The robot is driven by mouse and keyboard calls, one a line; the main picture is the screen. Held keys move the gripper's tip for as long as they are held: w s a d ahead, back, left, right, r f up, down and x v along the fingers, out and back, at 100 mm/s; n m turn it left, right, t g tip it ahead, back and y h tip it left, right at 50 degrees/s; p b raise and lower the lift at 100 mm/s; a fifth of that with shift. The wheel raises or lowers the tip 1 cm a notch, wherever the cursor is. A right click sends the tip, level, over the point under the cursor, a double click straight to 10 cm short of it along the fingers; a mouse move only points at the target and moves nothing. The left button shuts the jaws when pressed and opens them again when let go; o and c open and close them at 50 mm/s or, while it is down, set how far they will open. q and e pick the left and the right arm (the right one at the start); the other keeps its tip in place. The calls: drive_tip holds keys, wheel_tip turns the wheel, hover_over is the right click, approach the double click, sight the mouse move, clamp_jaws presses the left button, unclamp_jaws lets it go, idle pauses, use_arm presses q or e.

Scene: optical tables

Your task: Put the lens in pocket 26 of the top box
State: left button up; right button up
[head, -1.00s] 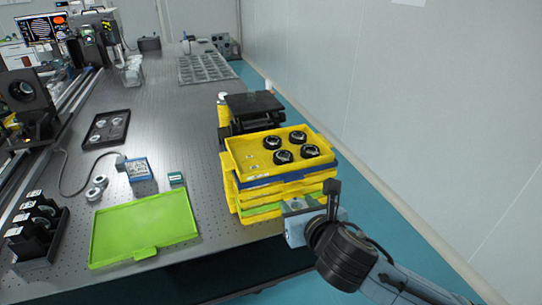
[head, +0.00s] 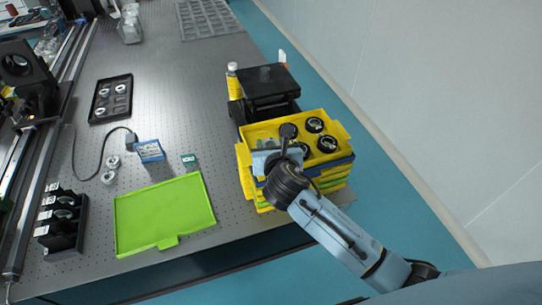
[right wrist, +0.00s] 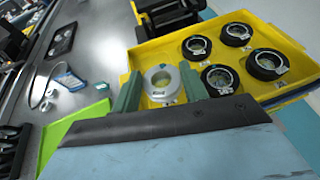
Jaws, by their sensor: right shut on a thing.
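The top box is the yellow tray (head: 340,132) on the stack of boxes. It also shows in the right wrist view (right wrist: 152,54). Several black-rimmed lens mounts (right wrist: 267,63) sit in it. My right gripper (right wrist: 160,85) is shut on the lens (right wrist: 161,78), a silver ring with a clear centre, between its two green fingers. It is over the left part of the top box; whether the lens touches the floor, I cannot tell. A pale label (right wrist: 171,103) shows beside the ring, too small to read. In the head view my right gripper (head: 274,152) hides this part. My left gripper is not in view.
A black stand (head: 268,85) and a yellow bottle (head: 233,82) stand just behind the stack. Left of it are a green lid (head: 165,212), a blue box (head: 149,151), loose silver rings (head: 110,170) and a black tray (head: 100,110). The table's right edge is close to the stack.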

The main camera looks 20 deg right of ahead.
drive_tip(key=shift+f+b, duration=0.45)
drive_tip(key=shift+f, duration=2.05)
drive_tip(key=o, duration=0.7)
drive_tip(key=shift+f, duration=0.1)
